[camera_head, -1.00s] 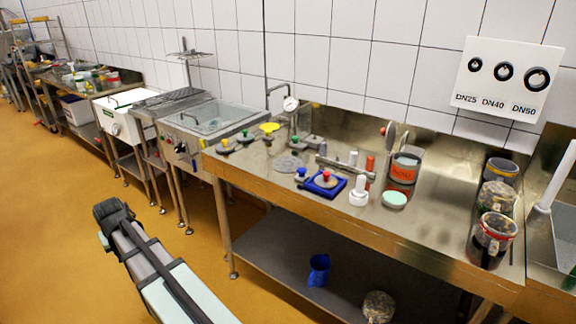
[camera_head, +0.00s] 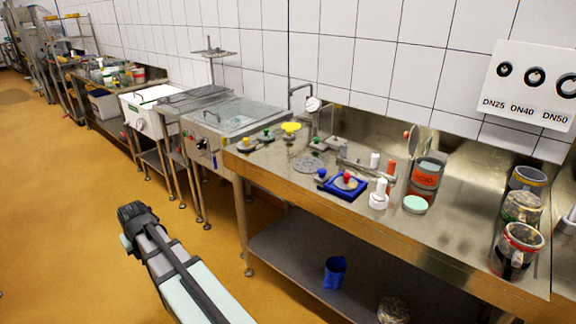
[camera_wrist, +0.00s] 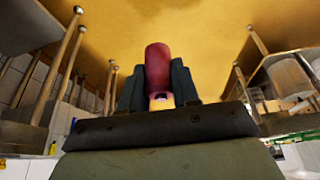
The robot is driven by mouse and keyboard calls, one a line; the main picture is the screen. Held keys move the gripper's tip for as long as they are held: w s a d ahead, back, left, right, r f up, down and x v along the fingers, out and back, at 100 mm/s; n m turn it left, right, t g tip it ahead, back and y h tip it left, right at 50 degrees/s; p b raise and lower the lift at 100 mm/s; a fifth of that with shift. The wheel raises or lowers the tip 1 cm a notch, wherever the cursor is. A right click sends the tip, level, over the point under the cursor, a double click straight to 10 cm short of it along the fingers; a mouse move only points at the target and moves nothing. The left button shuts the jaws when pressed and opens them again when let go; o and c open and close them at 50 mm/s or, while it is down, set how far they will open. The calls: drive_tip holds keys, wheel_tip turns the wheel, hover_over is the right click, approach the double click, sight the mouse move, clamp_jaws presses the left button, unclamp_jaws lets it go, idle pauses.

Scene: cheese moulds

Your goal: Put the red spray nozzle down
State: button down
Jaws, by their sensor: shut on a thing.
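My gripper (camera_wrist: 158,88) is shut on the red spray nozzle (camera_wrist: 157,62), a dark red cylinder held between its two dark fingers in the wrist view. Beyond the nozzle there is only yellow floor. In the head view my arm reaches out over the floor, left of and apart from the steel table. The fingers and the nozzle cannot be made out there.
The steel table (camera_head: 452,227) stands to the right, with a blue tray (camera_head: 350,193), white bottle (camera_head: 379,196), orange-labelled jar (camera_head: 424,180) and several jars at its right end. Its front middle has bare steel. A blue jug (camera_head: 335,270) is on the lower shelf.

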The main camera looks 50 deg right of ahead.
drive_tip(key=s+d+r+m+h, duration=0.1)
drive_tip(key=d+r+m, duration=0.15)
drive_tip(key=d, duration=0.95)
drive_tip(key=s+d+r+m, duration=0.1)
drive_tip(key=d+r, duration=0.2)
drive_tip(key=d, duration=1)
drive_tip(key=s+d+r+m+h, duration=0.1)
drive_tip(key=s+d+r+m, duration=0.15)
drive_tip(key=d, duration=0.95)
wheel_tip(320, 180, up, 11)
drive_tip(key=m+g+h, duration=0.2)
drive_tip(key=m+g, duration=0.4)
drive_tip(key=m, duration=0.9)
hover_over(312, 163)
drive_tip(key=a, duration=0.2)
drive_tip(key=shift+m, duration=0.3)
drive_tip(key=shift+w+d+f, duration=0.1)
drive_tip(key=shift+w+f, duration=0.05)
drive_tip(key=shift+f, duration=2.25)
drive_tip(key=shift+w+f, duration=0.15)
drive_tip(key=shift+f, duration=2.25)
drive_tip(key=c, duration=0.8)
unclamp_jaws()
drive_tip(key=shift+f, duration=0.1)
